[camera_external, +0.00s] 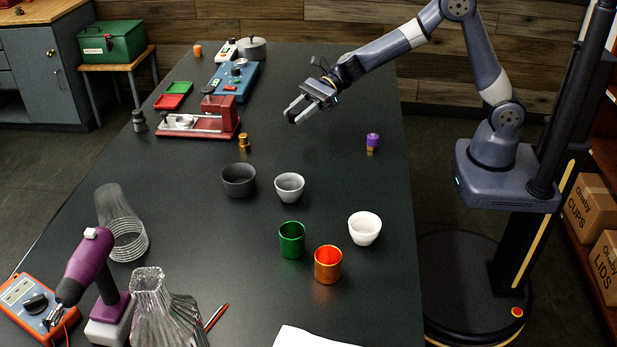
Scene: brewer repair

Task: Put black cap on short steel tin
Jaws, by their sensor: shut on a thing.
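My gripper (297,112) hangs above the far middle of the dark table, with its jaws pointing down and to the left. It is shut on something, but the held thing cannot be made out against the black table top. No black cap can be told for certain. A short, wide grey metal tin (252,49) stands at the table's far end, well beyond my gripper; it may be the short steel tin. A small dark grey stepped piece (139,121) stands at the left table edge, apart from my gripper; I cannot tell what it is.
A red machine (207,118) and a blue device (234,79) stand left of my gripper. A brass piece (244,142) and a purple-topped piece (372,141) stand nearer. Several cups, including a black one (239,181), fill mid-table. The table (345,150) below my gripper is clear.

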